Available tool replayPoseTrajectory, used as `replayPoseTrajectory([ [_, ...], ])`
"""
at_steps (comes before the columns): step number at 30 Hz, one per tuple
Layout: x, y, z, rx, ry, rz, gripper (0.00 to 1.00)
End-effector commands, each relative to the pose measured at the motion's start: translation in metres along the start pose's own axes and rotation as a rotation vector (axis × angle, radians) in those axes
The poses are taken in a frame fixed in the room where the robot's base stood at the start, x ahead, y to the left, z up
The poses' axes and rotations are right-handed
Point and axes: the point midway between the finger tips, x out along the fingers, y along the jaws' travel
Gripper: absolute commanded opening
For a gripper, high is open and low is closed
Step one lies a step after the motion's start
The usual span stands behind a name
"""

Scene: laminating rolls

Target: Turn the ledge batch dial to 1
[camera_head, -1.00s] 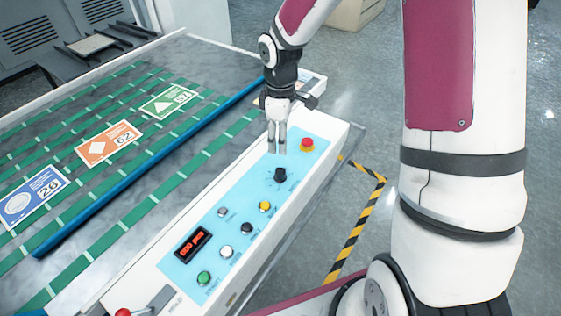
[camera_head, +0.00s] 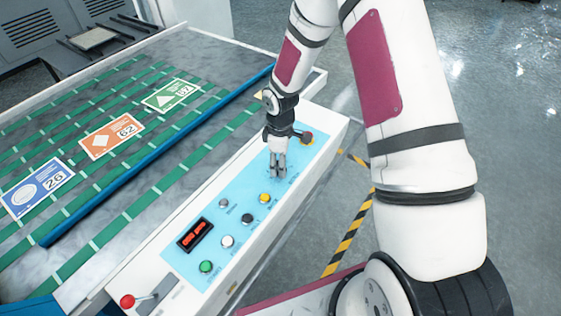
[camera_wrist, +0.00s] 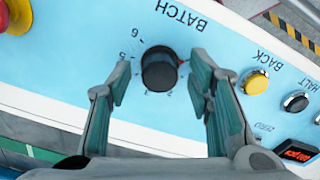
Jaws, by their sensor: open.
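The batch dial (camera_wrist: 160,68) is a round black knob on the light blue panel, under the upside-down word BATCH in the wrist view. A 6 and a 5 show to its left; smaller marks below it are hard to read. A small reddish mark shows at its right edge, but I cannot tell the setting surely. My gripper (camera_wrist: 158,78) is open, with one grey-green finger on each side of the dial; I cannot tell whether they touch it. In the head view my gripper (camera_head: 277,174) points down over the panel and hides the dial.
The panel (camera_head: 228,206) lies on a white ledge and also bears a yellow button (camera_head: 264,199), a black button (camera_head: 247,219), a green button (camera_head: 206,267), a red display (camera_head: 195,235) and a red emergency knob (camera_head: 306,137). A red-knobbed lever (camera_head: 127,300) stands at the near end.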

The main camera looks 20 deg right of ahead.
Motion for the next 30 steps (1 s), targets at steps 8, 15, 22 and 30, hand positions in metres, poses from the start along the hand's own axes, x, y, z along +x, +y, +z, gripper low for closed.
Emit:
replayPoseTrajectory([
  [8, -0.0001, 0.0001, -0.0001, 0.0, 0.0, 0.0, 0.24],
  [15, -0.0002, 0.0, -0.0001, 0.0, 0.0, 0.0, 0.0],
  [22, -0.0001, 0.0, -0.0001, 0.04, -0.001, 0.0, 0.0],
  [30, 0.0001, 0.0001, -0.0003, 0.202, -0.001, 0.0, 0.0],
])
